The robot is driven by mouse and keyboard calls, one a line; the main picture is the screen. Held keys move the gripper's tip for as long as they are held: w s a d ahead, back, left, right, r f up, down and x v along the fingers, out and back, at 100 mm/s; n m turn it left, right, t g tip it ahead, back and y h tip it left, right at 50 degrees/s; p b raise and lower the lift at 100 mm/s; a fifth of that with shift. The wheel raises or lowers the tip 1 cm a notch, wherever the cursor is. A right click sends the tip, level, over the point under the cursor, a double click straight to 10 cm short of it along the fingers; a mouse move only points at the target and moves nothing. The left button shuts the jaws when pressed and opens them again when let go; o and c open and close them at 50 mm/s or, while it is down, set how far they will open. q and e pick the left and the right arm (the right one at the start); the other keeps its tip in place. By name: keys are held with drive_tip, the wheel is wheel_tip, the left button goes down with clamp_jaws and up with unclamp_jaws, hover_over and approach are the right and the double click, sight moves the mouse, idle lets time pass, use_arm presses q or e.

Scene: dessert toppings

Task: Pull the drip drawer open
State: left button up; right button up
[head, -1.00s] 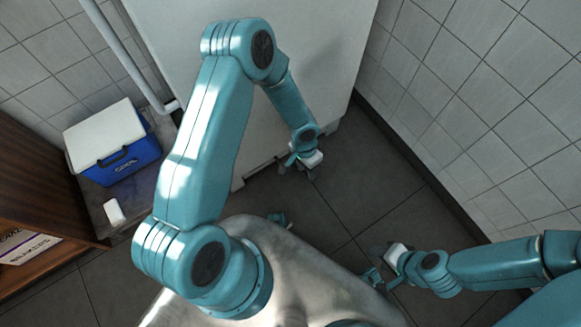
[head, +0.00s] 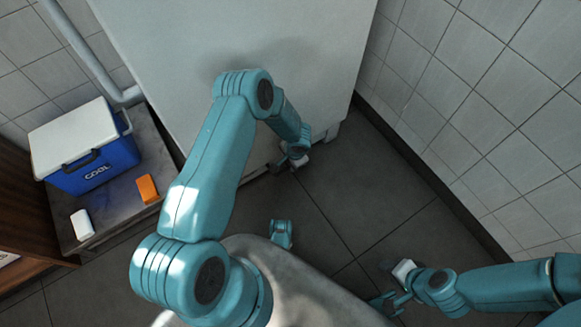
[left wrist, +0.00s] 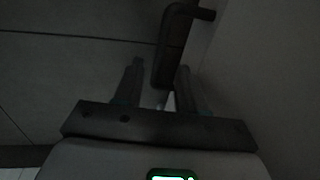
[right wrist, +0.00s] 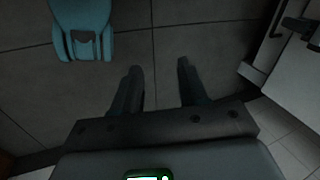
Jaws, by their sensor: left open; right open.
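The drip drawer appears to be the low front of the large white cabinet (head: 235,45); its edges are hard to make out. In the left wrist view a dark bar handle (left wrist: 172,50) stands out from a grey panel (left wrist: 245,70). My left gripper (head: 294,162) is open low at the cabinet's front. In its wrist view (left wrist: 160,66) the bar's lower end reaches between the fingertips, nearer the right finger; contact cannot be told. My right gripper (head: 393,288) is open and empty above the floor, away from the cabinet; its wrist view shows bare tiles between the fingers (right wrist: 157,66).
A blue cooler (head: 95,165) with white lid, an orange block (head: 147,189) and a white block (head: 82,225) are on a low grey surface (head: 120,213) at left. A tiled wall (head: 490,110) bounds the right. Dark floor (head: 370,190) is clear between cabinet and wall.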

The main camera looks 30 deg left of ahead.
use_arm(q)
drive_tip(key=f, duration=0.1)
drive_tip(key=f+b, duration=0.1)
drive_tip(key=f, duration=0.2)
drive_tip(key=shift+w+a, duration=0.2)
drive_tip(key=shift+a, duration=0.1)
use_arm(e)
drive_tip(key=shift+w+d+f+t, duration=0.15)
drive_tip(key=shift+w+f, duration=0.15)
drive_tip(key=shift+f, duration=0.15)
drive_tip(key=shift+w+a+f+t, duration=0.15)
drive_tip(key=shift+w+f, duration=0.15)
drive_tip(key=shift+f, duration=0.15)
drive_tip(key=shift+d, duration=0.1)
